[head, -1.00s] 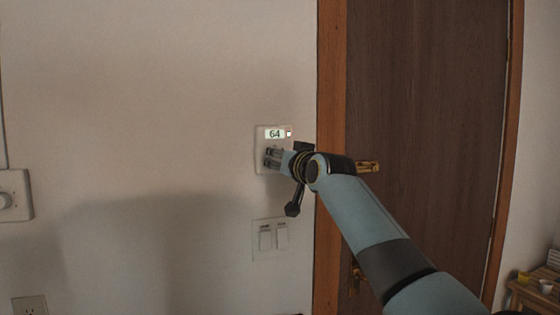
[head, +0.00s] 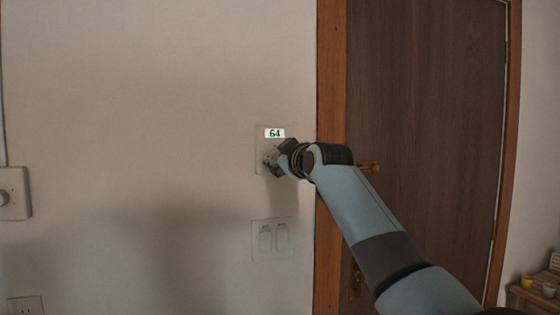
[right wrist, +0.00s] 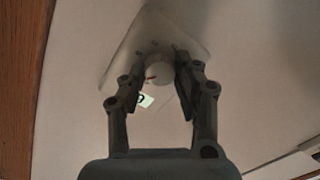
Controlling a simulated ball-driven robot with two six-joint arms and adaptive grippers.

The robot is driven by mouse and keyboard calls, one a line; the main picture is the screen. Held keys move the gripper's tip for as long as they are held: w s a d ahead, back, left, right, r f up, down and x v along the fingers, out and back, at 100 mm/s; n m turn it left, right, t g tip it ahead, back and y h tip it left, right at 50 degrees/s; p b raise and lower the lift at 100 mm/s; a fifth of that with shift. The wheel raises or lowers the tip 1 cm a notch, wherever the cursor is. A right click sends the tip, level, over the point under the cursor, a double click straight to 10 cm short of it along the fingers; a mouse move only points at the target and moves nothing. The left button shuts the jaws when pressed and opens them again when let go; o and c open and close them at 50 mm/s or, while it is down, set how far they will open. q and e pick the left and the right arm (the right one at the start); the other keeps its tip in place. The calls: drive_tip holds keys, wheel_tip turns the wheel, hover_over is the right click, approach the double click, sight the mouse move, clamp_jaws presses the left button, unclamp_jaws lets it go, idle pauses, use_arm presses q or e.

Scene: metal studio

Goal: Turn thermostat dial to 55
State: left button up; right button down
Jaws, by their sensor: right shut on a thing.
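The white thermostat (head: 258,147) is on the wall left of the door frame. Its lit display (head: 274,133) reads 64. In the right wrist view the plate (right wrist: 117,66) looks tilted, and the round pale dial (right wrist: 158,74) with a small red mark sits between my fingers. My right gripper (right wrist: 164,68) is shut on the dial, one finger on each side. In the head view my right gripper (head: 270,161) and wrist hide most of the dial. My left gripper is not in view.
A double light switch (head: 272,240) is below the thermostat. Another wall plate with a knob (head: 12,194) is at the far left. A small table (head: 536,296) stands at lower right.

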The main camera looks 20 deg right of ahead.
drive_tip(key=shift+n+h, duration=0.3)
drive_tip(key=shift+n, duration=3)
drive_tip(key=c, duration=1)
unclamp_jaws()
drive_tip(key=shift+o, duration=0.2)
drive_tip(key=s, duration=1.2)
drive_tip(key=shift+d+r, duration=0.15)
drive_tip(key=shift+r, duration=0.2)
drive_tip(key=shift+f, duration=0.1)
